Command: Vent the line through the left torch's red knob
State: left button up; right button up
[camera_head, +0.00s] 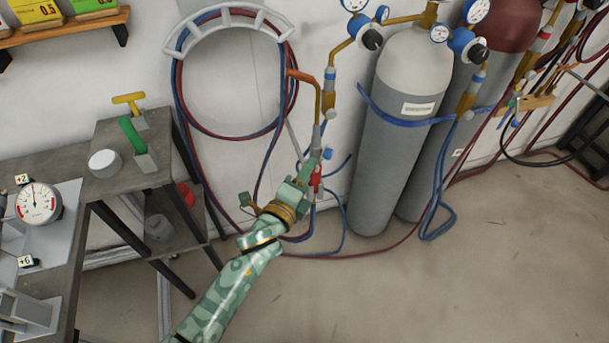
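The left torch (317,100) hangs upright against the wall, left of the grey cylinder, with its orange bent tip at the top. Its blue knob (328,154) sticks out to the right. Its red knob (317,180) shows lower down, just right of my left gripper (308,172). The green fingers of my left gripper are right at the red knob and overlap the torch's lower body. I cannot tell whether they touch or grip the knob. My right gripper is out of view.
Red and blue hoses (178,110) loop over a wall hanger (228,17) and trail to the floor. Grey cylinders (398,130) stand close on the right. A dark stand (115,185) and a gauge (39,203) are at left. The floor in front is clear.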

pick_arm(q)
jog(key=shift+s+a, duration=0.1)
jog(key=shift+s, duration=0.05)
jog(key=f+p+v, duration=0.1)
jog(key=p+v, duration=0.1)
jog(key=v, duration=1.4)
jog(key=shift+r, duration=0.45)
